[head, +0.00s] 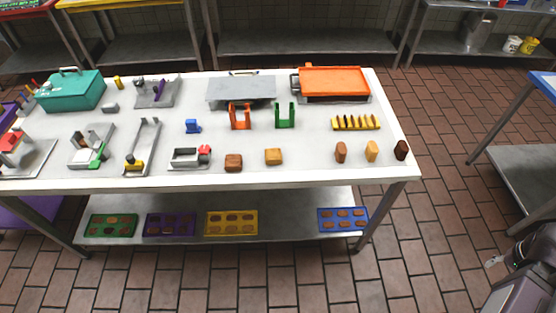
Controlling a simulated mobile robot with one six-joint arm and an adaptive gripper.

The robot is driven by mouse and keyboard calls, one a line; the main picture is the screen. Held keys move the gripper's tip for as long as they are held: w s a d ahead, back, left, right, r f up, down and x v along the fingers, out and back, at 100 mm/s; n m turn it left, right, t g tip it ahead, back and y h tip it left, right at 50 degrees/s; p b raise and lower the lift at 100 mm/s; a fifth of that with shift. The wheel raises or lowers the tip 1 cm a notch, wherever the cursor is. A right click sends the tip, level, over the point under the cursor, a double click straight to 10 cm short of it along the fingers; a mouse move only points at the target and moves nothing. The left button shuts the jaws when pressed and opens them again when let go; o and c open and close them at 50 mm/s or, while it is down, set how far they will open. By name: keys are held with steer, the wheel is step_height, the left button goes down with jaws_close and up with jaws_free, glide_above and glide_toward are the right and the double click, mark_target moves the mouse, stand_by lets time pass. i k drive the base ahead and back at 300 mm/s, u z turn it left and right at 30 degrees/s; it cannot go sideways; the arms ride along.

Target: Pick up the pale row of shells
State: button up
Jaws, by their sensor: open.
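Three small rounded upright pieces stand in a line near the right front of the white table (300,176). The middle one is a pale golden piece (371,151), the palest of the three and the likeliest match for the pale row of shells. A medium brown piece (340,152) is to its left and a dark brown piece (401,150) to its right, each with a gap. Single shells cannot be made out at this size. My gripper (492,262) shows partly at the lower right, open, away from the table and touching none of them.
A yellow slotted rack (356,123) stands just behind the three pieces. A brown block (233,162) and a tan block (273,157) lie farther left. An orange-topped appliance (334,81) is at the back. A blue-edged table (530,120) stands right, across open tiled floor.

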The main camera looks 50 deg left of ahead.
mark_target(273, 155)
steer(key=z, duration=0.1)
steer(key=k, duration=1.55)
steer(key=u, duration=5)
steer(key=i, duration=0.1)
steer(key=z, duration=3.35)
steer(key=i, duration=0.9)
steer(key=u, duration=0.1)
